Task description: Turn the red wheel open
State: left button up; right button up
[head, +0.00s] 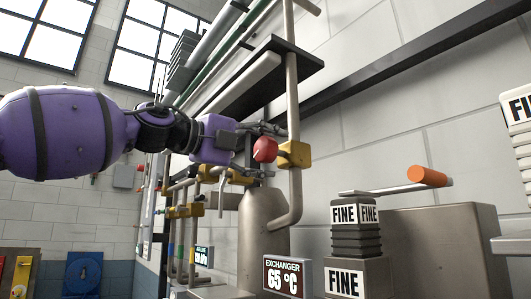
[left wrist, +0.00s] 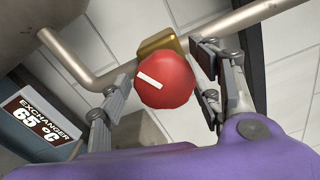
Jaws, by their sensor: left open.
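The red wheel (head: 265,149) is a round red knob on a yellow valve body (head: 294,154) on a vertical pipe. In the left wrist view the red wheel (left wrist: 165,80) shows a white bar mark on its face, slanting down to the right. My left gripper (head: 268,140) is at the wheel. In the left wrist view its fingers (left wrist: 160,98) stand open on either side of the wheel. I cannot tell whether either finger touches it. My right gripper is not in view.
An exchanger display (head: 287,277) reading 65 °C stands below the wheel. An orange-ended lever (head: 427,176) sticks out at the right above a block labelled FINE (head: 356,230). A dark shelf (head: 262,78) runs along the wall above my left gripper.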

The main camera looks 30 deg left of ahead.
pick_arm(q)
jog(key=shift+s+r, duration=0.1)
jog(key=shift+s+a, duration=0.3)
jog(key=shift+s, duration=0.3)
jog(key=v, duration=1)
jog(key=shift+s, duration=0.25)
